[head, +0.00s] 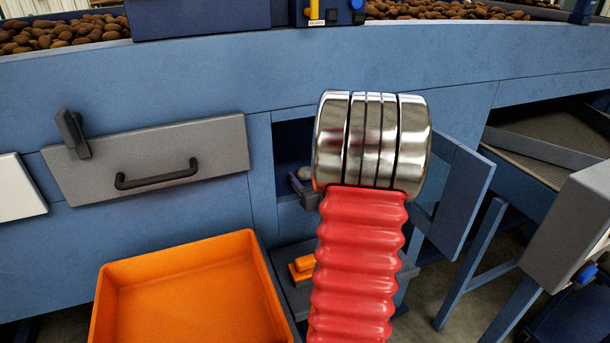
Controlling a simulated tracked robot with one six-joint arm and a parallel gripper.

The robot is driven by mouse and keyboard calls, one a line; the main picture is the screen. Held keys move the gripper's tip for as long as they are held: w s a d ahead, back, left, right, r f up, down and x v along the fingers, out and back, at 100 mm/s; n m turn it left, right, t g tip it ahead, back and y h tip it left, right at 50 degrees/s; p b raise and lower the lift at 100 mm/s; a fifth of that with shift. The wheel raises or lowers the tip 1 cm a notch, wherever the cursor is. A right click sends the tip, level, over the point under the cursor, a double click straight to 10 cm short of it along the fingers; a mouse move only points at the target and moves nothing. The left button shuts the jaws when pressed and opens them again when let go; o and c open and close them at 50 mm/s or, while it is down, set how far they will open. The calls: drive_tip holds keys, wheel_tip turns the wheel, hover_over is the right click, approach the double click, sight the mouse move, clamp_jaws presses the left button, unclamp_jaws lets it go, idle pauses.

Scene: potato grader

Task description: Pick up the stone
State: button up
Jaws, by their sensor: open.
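A small greyish, rounded lump that looks like the stone (306,173) shows in the dark opening of the blue machine. It is just left of my arm's metal rings and partly hidden by them. My arm, with red bellows and shiny rings, covers most of the opening. A purple-grey and dark piece that looks like one finger of my gripper (299,186) sticks out left of the rings, close beside the lump. The other finger is hidden. The gripper is open. I cannot tell whether it touches the stone.
A blue door (462,203) stands open right of the opening. A grey panel with a black handle (150,160) is to the left. An orange bin (185,250) stands below, with a small orange object (302,268) beside it. Potatoes (65,33) lie along the top.

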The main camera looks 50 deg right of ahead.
drive_tip(key=shift+x, duration=1.35)
drive_tip(key=shift+c, duration=0.4)
drive_tip(key=c, duration=1.1)
